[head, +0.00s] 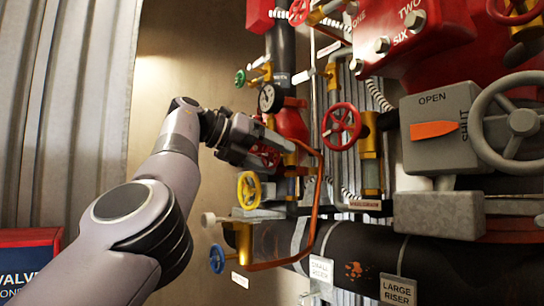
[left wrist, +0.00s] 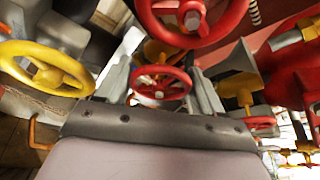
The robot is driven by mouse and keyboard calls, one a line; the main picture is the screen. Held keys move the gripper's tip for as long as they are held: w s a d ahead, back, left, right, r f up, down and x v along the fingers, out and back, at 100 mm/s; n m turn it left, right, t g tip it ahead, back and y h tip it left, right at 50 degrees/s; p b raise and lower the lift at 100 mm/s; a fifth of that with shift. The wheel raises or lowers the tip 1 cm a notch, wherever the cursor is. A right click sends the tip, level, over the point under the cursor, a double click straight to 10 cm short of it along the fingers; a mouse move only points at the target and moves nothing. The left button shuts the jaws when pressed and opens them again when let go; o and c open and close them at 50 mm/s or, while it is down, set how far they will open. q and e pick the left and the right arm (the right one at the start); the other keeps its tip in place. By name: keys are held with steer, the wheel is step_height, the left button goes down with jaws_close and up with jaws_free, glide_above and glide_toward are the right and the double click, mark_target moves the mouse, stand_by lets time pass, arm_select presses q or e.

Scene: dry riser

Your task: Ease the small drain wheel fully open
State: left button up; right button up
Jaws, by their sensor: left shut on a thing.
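A small red handwheel (left wrist: 160,86) sits between the two fingers of my left gripper (left wrist: 161,80) in the left wrist view. In the head view the same small red wheel (head: 267,157) is partly hidden behind my left gripper (head: 282,148), which reaches in from the left and is shut on it. I take this for the small drain wheel, but no label on it can be read. How far it is turned cannot be told. My right gripper is in neither view.
A yellow wheel (head: 249,190) is below left and a blue wheel (head: 217,258) lower. A larger red wheel (head: 341,122) is close on the right. A copper-coloured pipe (head: 316,190) bends down beside the gripper. A pressure gauge (head: 268,98) is just above.

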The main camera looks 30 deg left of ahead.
arm_select(q)
steer(key=n+h, duration=0.2)
steer(key=n, duration=0.1)
steer(key=shift+r, duration=0.1)
steer(key=shift+n, duration=0.4)
stand_by(0.4)
steer(key=o, duration=0.7)
steer(key=shift+s+a, duration=0.1)
steer(key=shift+s, duration=0.05)
